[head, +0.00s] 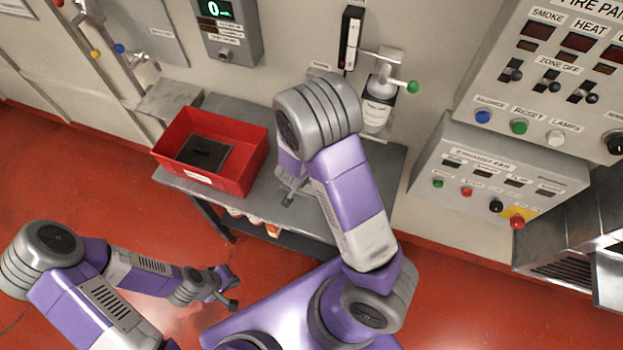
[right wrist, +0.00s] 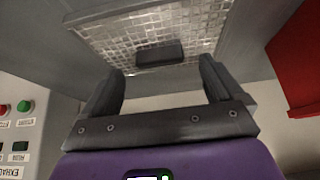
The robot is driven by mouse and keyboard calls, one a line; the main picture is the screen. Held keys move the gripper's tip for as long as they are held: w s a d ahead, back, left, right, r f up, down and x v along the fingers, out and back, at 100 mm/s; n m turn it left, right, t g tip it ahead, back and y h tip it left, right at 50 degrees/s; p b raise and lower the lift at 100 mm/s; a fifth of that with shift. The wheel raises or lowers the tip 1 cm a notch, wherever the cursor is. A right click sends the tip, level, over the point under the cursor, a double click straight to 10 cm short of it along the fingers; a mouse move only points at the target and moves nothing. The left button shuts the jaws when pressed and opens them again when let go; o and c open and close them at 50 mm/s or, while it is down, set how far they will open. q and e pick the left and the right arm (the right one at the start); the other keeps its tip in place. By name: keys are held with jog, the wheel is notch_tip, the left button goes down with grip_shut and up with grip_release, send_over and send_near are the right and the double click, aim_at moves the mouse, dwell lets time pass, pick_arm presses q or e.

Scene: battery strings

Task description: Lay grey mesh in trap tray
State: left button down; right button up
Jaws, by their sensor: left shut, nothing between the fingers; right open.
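In the right wrist view a shiny grey mesh panel (right wrist: 115,45) lies beyond my right fingertips, with a dark block (right wrist: 160,55) on it. My right gripper (right wrist: 162,82) is open and empty; the block shows ahead of the gap between its fingers. In the head view my right arm hides this panel. A red tray (head: 257,165) stands on the bench's left end, with a dark grey square plate inside (head: 222,150). Its front label is too small to read, so I cannot tell if it is the trap tray. My left gripper (head: 232,290) is shut and empty, low over the floor.
The grey bench (head: 240,200) stands against the wall, with small containers (head: 255,225) on its lower shelf. A dispenser bottle (head: 378,100) hangs behind my right arm. Control panels (head: 500,175) jut out on the right.

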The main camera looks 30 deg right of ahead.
jog(key=x, duration=0.2)
jog(key=shift+f+b, duration=0.4)
jog(key=shift+w, duration=0.1)
jog(key=shift+c, duration=0.2)
jog(key=c, duration=1.4)
jog(key=shift+r, duration=0.2)
jog(key=shift+c, duration=0.8)
